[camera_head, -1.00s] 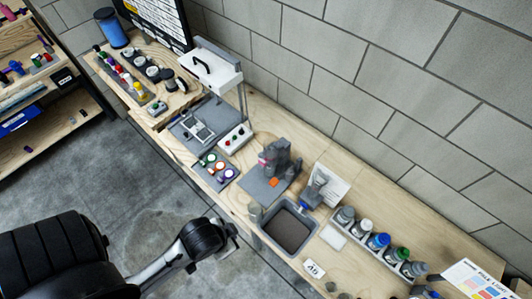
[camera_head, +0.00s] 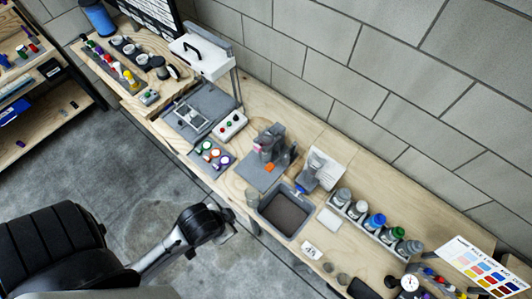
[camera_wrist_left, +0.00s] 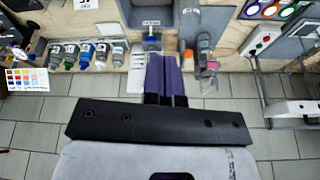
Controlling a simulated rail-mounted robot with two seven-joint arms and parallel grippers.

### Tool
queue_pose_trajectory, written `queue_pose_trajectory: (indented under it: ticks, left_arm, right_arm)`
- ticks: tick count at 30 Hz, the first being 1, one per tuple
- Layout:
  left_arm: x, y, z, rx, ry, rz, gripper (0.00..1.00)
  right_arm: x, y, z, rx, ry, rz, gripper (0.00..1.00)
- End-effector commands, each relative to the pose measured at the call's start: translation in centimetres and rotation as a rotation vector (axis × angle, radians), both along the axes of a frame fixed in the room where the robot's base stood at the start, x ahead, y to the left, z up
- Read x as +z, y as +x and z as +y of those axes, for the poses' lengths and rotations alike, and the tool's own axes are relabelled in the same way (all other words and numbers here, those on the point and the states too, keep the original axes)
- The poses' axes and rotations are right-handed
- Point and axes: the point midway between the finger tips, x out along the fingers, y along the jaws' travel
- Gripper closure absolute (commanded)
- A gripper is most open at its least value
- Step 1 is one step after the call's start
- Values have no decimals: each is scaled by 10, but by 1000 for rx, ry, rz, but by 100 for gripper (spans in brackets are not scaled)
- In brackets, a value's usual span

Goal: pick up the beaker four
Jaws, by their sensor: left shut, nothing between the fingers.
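My left gripper (camera_wrist_left: 166,78) shows in the left wrist view with its two purple fingers shut together and nothing between them. In the head view the end of my left arm, with the left gripper (camera_head: 225,223), hangs over the floor in front of the bench, apart from it. I cannot read which is beaker four.
The grey sink (camera_head: 262,214) is set in the wooden bench, with a white label card (camera_head: 311,250) beside it. A rack holds several bottles (camera_head: 375,221). A colour chart (camera_head: 478,268) is at the right. The floor is clear.

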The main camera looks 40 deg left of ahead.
Motion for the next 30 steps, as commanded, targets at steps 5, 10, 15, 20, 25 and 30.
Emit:
queue_pose_trajectory:
  ticks: [5,10,15,20,25,30]
  left_arm:
    - [0,0,0,0,0,0,100]
    - [0,0,0,0,0,0,90]
    - [0,0,0,0,0,0,74]
    - [0,0,0,0,0,0,59]
    - [0,0,0,0,0,0,43]
    - [0,0,0,0,0,0,26]
  right_arm:
    - [0,0,0,1,-1,0,57]
    - [0,0,-2,4,-5,0,57]
    - [0,0,-3,7,-11,-1,57]
    - [0,0,-3,7,-11,-1,57]
    - [0,0,-3,6,-9,0,57]
    - [0,0,-2,4,-7,0,57]
